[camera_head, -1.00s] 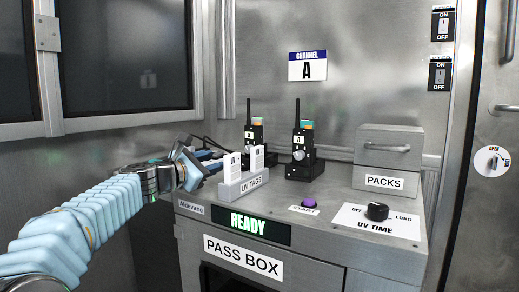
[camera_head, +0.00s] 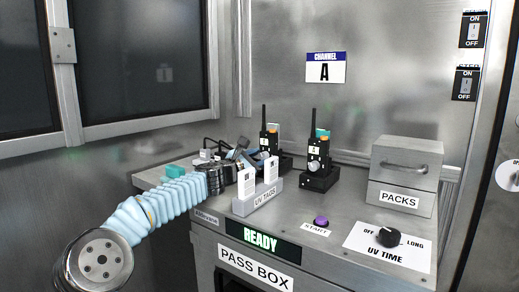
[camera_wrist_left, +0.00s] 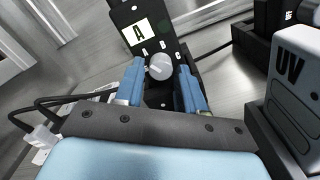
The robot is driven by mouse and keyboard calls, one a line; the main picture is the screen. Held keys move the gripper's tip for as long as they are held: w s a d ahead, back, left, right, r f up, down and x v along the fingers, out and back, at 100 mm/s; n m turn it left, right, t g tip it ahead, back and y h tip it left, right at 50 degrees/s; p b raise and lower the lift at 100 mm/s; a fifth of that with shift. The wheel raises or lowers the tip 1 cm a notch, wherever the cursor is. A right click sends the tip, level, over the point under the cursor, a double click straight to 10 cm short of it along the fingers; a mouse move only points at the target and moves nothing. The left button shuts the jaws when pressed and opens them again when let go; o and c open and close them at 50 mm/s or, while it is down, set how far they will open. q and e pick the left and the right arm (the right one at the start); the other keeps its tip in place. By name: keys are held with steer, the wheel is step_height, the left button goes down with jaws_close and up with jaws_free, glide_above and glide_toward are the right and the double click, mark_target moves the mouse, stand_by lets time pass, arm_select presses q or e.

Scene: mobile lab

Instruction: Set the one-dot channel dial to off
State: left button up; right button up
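Two black handheld radios stand in chargers on the pass box. My left gripper (camera_head: 250,152) is at the left radio (camera_head: 271,137), partly hidden behind the white UV tags. In the left wrist view, that radio (camera_wrist_left: 136,14) has an "A" label, and its round grey dial (camera_wrist_left: 160,66) sits between my open blue fingertips (camera_wrist_left: 160,72). A gap shows on each side of the dial. The right radio (camera_head: 318,148) has a grey dial (camera_head: 314,167) on its front. I cannot make out dot counts or dial settings clearly. My right gripper is out of view.
The UV tags holder (camera_head: 258,199) stands in front of the left radio, close to my left arm. The start button (camera_head: 321,222), UV time knob (camera_head: 389,237) and packs box (camera_head: 403,185) are to the right.

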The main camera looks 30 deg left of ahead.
arm_select(q)
steer(key=shift+w, duration=0.35)
jaws_close()
steer(key=shift+d, duration=0.1)
steer(key=shift+n, duration=0.4)
steer(key=n, duration=0.2)
steer(key=shift+n, duration=0.3)
steer(key=n, duration=0.2)
steer(key=shift+n, duration=0.4)
steer(key=n+p, duration=0.1)
steer(key=n, duration=0.4)
steer(key=shift+n, duration=0.4)
steer(key=shift+p, duration=0.3)
